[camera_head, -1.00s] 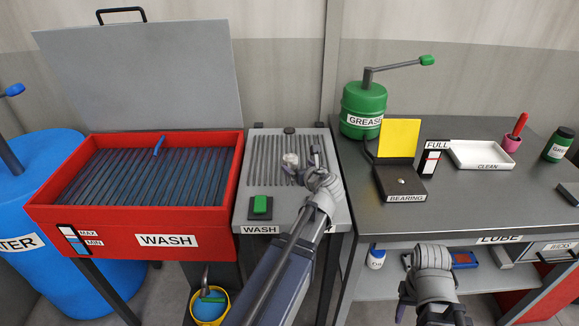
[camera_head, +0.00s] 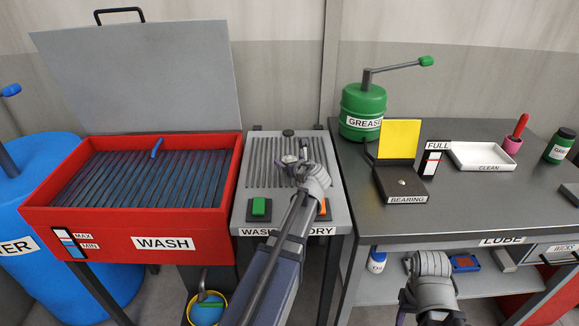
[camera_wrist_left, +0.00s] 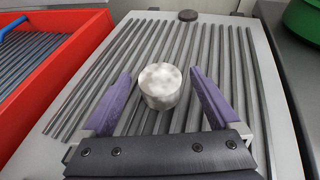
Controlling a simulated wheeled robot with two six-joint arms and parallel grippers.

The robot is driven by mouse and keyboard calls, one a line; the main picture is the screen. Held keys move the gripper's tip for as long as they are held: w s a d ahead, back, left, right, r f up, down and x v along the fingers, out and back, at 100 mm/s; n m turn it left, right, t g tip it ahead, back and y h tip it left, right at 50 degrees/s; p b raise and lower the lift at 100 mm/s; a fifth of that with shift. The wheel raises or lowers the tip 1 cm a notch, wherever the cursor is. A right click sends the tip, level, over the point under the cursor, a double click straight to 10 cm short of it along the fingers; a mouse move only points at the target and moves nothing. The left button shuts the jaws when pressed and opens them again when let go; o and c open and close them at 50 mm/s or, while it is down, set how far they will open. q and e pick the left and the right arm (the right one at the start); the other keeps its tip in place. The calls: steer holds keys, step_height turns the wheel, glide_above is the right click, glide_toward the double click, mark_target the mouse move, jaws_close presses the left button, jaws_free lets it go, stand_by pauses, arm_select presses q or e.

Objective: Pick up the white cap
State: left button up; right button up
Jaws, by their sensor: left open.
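The white cap is a short, round, mottled white cylinder (camera_wrist_left: 160,86) standing on the grey ribbed drying rack (camera_wrist_left: 210,45). My left gripper (camera_wrist_left: 160,92) is open, with one purple finger on each side of the cap and a gap to each. In the head view my left gripper (camera_head: 297,157) reaches over the rack and hides most of the cap. My right wrist shows at the lower right of the head view, but its fingers are not visible.
A red wash basin (camera_head: 133,218) stands left of the rack, with a green button (camera_head: 260,206) and an orange button (camera_head: 322,208) at the rack's front. A dark lube table (camera_head: 460,212) on the right carries a black bearing box (camera_head: 402,186) and a white tray (camera_head: 483,157).

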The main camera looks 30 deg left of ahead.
mark_target(290, 160)
arm_select(q)
steer(key=shift+w+a, duration=0.1)
steer(key=c, duration=1.4)
step_height(290, 160, up, 10)
steer(key=p, duration=1)
